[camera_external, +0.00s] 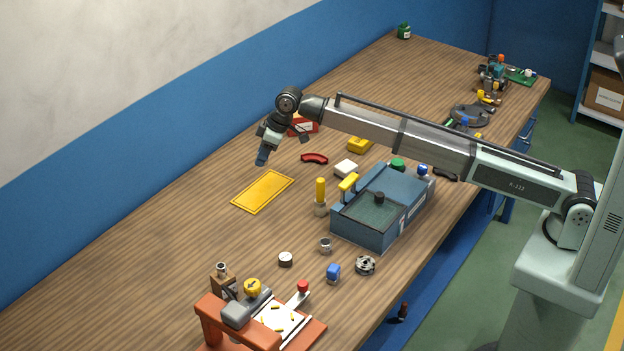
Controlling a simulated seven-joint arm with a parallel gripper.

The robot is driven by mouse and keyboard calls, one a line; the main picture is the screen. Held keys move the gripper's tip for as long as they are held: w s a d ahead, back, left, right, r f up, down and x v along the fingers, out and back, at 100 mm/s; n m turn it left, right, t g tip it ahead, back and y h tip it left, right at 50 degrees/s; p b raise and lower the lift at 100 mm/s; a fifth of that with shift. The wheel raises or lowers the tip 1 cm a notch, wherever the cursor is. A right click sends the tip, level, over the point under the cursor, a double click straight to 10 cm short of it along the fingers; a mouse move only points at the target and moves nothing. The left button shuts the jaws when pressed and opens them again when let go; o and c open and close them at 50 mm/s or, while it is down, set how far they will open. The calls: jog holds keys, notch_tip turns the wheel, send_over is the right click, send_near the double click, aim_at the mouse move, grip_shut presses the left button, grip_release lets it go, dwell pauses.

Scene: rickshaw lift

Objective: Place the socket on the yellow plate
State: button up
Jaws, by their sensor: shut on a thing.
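The yellow plate (263,191) lies flat and bare on the wooden bench, left of the blue box. My gripper (262,157) points down and hangs in the air, appearing just above the plate's far end in the picture. It is shut on a small dark blue-grey thing at its tips, which is too small and dark to tell for sure whether it is the socket. A short silver cylinder (326,246), socket-like in shape, stands on the bench in front of the blue box.
A blue box (372,225) stands right of the plate, with a yellow-handled tool (320,195) beside it. A red curved piece (314,158) and a white block (346,168) lie behind. An orange fixture (237,325) stands in front. The bench left of the plate is clear.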

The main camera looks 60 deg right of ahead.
aim_at(257, 191)
jog(key=shift+w+a+r+n, duration=0.1)
jog(key=shift+w+a+n, duration=0.2)
jog(key=shift+n, duration=0.2)
jog(key=shift+s+n, duration=0.15)
jog(key=shift+n, duration=0.35)
jog(key=shift+f, duration=5.05)
jog(key=shift+f, duration=0.1)
jog(key=o, duration=1.1)
jog(key=shift+c, duration=0.2)
jog(key=v, duration=1.2)
jog(key=shift+d, duration=0.2)
